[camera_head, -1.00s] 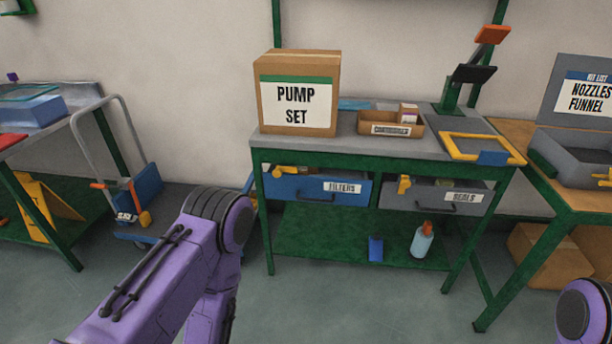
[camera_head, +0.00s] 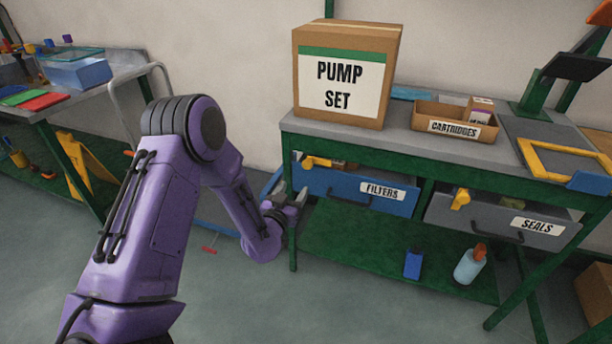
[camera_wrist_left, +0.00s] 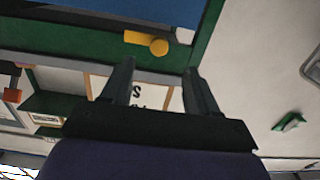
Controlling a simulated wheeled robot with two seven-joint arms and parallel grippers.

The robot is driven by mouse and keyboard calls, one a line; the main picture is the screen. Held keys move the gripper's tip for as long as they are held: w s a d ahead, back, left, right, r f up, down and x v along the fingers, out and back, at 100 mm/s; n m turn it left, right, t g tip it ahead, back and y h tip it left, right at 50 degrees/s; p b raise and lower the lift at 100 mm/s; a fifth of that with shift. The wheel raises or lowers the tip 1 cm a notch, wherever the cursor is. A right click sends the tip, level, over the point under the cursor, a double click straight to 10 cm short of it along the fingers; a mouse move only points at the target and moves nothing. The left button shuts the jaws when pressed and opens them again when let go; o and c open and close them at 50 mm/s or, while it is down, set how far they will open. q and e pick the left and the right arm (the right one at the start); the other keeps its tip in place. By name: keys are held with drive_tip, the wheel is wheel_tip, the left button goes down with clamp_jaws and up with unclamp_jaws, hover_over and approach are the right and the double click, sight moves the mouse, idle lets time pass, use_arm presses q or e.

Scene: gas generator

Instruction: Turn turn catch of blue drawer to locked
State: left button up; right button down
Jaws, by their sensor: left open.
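The blue drawer (camera_head: 350,190), labelled FILTERS, is under the left part of the green-framed bench. Its yellow turn catch (camera_head: 317,162) is at the drawer's upper left, with its handle pointing roughly sideways. The catch also shows in the left wrist view (camera_wrist_left: 148,43), ahead of the fingers. My left gripper (camera_head: 298,199) is just left of and below the catch, near the bench's left front leg. In the left wrist view its two fingers are apart with nothing held between them. The fingers appear clear of the catch. My right gripper is out of view.
A grey drawer (camera_head: 485,222), labelled SEALS, has its own yellow catch (camera_head: 460,199). A PUMP SET box (camera_head: 345,75) and a cartridges tray (camera_head: 455,127) stand on the bench top. A spray bottle (camera_head: 470,265) and a blue item (camera_head: 413,263) are on the lower shelf.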

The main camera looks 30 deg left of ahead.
sight(306, 165)
use_arm(q)
drive_tip(key=x, duration=0.3)
drive_tip(key=r+x, duration=0.1)
drive_tip(key=x, duration=0.7)
drive_tip(key=shift+w+a+r, duration=0.1)
drive_tip(key=shift+r, duration=0.2)
drive_tip(key=shift+c, duration=0.3)
clamp_jaws()
